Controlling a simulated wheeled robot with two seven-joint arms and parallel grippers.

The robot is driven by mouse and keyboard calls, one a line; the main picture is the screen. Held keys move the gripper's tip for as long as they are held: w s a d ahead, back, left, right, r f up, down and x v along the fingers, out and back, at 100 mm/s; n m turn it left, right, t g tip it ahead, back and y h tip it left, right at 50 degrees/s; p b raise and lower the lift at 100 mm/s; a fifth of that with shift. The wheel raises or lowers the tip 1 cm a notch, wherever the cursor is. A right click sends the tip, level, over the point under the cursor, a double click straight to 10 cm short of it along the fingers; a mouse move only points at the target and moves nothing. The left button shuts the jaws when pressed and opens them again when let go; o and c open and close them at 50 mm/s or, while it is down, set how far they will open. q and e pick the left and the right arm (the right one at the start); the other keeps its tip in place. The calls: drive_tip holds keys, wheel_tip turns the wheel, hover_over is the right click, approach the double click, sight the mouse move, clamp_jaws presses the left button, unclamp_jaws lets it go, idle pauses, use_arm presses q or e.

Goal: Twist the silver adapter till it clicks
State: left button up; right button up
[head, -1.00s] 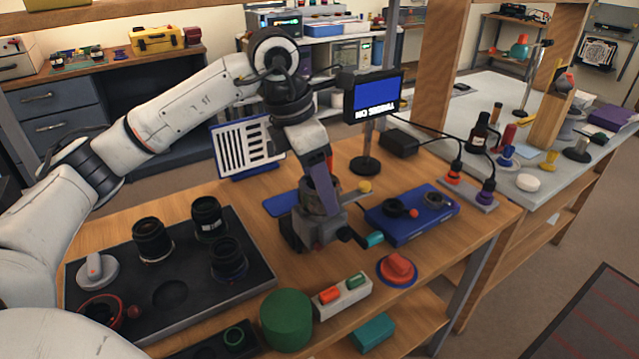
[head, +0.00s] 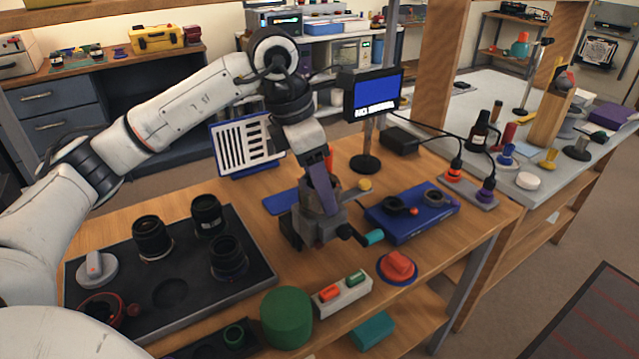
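My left gripper (head: 322,205) points down into the grey clamp-like fixture (head: 318,228) in the middle of the wooden bench. Its fingers go down into the top of the fixture, so what lies between them is hidden. I cannot make out a silver adapter there, nor tell whether the fingers are shut on one. The fixture has a dark handle with a teal grip (head: 373,237) on its right side. A grey ring (head: 434,198) lies on the blue tray to the right. My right gripper is not in view.
A black tray (head: 185,298) with several dark lenses is at the left. A small screen (head: 373,94) stands behind the fixture. The blue tray (head: 405,232), a red knob (head: 398,265), a two-button box (head: 342,295) and a green cylinder (head: 287,318) surround the fixture's right and front.

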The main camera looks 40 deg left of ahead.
use_arm(q)
drive_tip(key=shift+m+h, duration=0.3)
drive_tip(key=shift+m, duration=0.7)
drive_tip(key=shift+m+g+p, duration=0.4)
drive_tip(key=shift+m, duration=0.9)
drive_tip(key=shift+r+m+h+p, duration=0.1)
drive_tip(key=shift+m+h+p, duration=0.2)
drive_tip(key=shift+m, duration=0.6)
drive_tip(key=shift+m+g, duration=0.4)
